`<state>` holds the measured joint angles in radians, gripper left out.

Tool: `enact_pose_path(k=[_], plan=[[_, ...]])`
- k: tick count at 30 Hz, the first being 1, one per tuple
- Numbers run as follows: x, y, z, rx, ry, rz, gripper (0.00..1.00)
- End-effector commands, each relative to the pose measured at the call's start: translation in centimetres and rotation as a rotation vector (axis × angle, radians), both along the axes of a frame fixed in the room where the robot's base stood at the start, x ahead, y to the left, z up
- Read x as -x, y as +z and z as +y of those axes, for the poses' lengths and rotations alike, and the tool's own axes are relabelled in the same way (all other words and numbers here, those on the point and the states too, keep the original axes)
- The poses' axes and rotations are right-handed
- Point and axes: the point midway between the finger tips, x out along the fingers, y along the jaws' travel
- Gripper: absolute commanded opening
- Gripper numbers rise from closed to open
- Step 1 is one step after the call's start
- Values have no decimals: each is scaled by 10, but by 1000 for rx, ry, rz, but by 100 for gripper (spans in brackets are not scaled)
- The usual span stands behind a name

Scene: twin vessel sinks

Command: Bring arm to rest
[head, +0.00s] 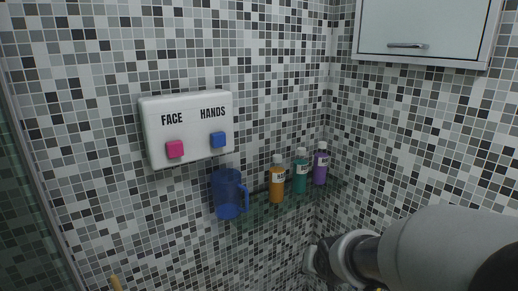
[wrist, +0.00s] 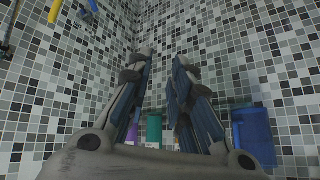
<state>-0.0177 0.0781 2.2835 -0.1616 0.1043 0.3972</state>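My arm reaches in from the lower right of the head view, where the gripper's fingers cannot be made out clearly. In the wrist view my gripper (wrist: 161,58) has its two fingers apart, with a clear gap between the tips. Nothing is held; only the tiled wall and, lower down, bottles farther off show between the fingers.
A glass shelf holds a blue mug (head: 228,193) and orange (head: 277,184), teal (head: 300,175) and purple (head: 320,167) bottles. A white panel (head: 187,128) marked FACE and HANDS is on the wall. A white cabinet (head: 425,28) hangs upper right.

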Motion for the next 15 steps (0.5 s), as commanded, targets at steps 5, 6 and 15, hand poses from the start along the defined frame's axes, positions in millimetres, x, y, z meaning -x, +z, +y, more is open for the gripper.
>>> enact_pose_path(k=[5, 6, 15], plan=[[80, 47, -10, 60, 34, 74, 20], [99, 53, -11, 71, 45, 95, 20], [229, 71, -9, 109, 150, 226, 20]])
